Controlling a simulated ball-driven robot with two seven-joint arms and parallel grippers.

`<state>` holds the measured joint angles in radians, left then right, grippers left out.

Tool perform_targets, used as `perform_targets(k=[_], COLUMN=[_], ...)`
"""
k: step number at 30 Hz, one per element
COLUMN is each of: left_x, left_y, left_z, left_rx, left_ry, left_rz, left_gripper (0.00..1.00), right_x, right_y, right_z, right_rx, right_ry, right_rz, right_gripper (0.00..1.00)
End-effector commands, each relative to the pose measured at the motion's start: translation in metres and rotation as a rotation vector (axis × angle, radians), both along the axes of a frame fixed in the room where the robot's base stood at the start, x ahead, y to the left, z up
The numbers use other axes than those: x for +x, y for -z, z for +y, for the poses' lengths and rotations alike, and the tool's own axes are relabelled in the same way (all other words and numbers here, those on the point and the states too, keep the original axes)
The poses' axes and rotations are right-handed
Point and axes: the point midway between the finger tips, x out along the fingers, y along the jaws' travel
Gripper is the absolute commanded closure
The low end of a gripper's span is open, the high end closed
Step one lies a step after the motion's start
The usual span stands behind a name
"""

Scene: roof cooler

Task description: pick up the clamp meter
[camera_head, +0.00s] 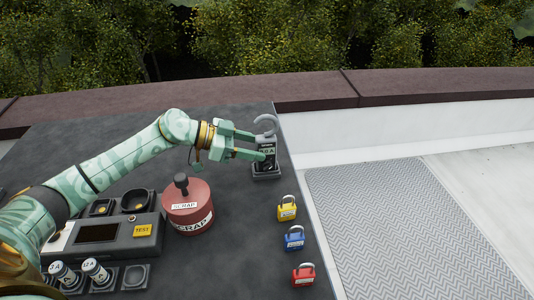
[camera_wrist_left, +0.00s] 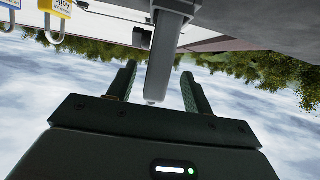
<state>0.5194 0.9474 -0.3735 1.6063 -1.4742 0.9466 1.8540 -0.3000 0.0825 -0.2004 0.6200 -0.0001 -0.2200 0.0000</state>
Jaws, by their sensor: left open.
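The clamp meter (camera_head: 267,149) stands upright in a small grey holder (camera_head: 266,173) near the far right of the dark table. It has a dark body with a greenish display and a grey hooked jaw on top. My left gripper (camera_head: 259,146) reaches it from the left, open, with its fingers at the meter's upper body and partly covering it. In the left wrist view, a grey upright piece (camera_wrist_left: 165,55), which looks like the meter, shows between the open fingers of the left gripper (camera_wrist_left: 158,70). I cannot tell whether they touch. My right gripper is not in view.
A red scrap pot (camera_head: 188,220) with a black knob stands below my left forearm. A grey test box (camera_head: 110,248) is at the left. Yellow (camera_head: 287,212), blue (camera_head: 294,242) and red padlocks (camera_head: 303,277) line the right edge. A parapet (camera_head: 330,90) runs behind.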

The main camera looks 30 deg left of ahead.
Motion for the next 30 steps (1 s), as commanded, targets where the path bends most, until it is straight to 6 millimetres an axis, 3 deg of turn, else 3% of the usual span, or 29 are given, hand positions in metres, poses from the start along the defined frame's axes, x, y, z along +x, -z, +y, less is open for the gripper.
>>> perform_targets(k=[1, 6, 14, 20, 30], left_x=[0.005, 0.017, 0.019, 0.019, 0.019], left_y=[0.009, 0.017, 0.016, 0.017, 0.014], left_z=[-0.008, -0.026, -0.029, -0.029, -0.028], left_rx=[-0.003, -0.002, -0.001, 0.000, 0.000], left_ry=[0.002, 0.001, 0.001, 0.001, 0.000], left_rz=[0.003, 0.002, 0.001, 0.002, 0.000], left_gripper=[0.49, 0.49, 0.49, 0.99, 1.00], right_x=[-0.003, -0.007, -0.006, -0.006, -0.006], right_y=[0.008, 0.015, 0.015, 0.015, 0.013], right_z=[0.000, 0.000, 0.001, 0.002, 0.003], right_rx=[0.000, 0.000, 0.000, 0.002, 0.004], right_ry=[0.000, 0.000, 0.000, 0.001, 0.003], right_rz=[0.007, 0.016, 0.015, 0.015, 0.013], right_gripper=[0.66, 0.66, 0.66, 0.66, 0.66])
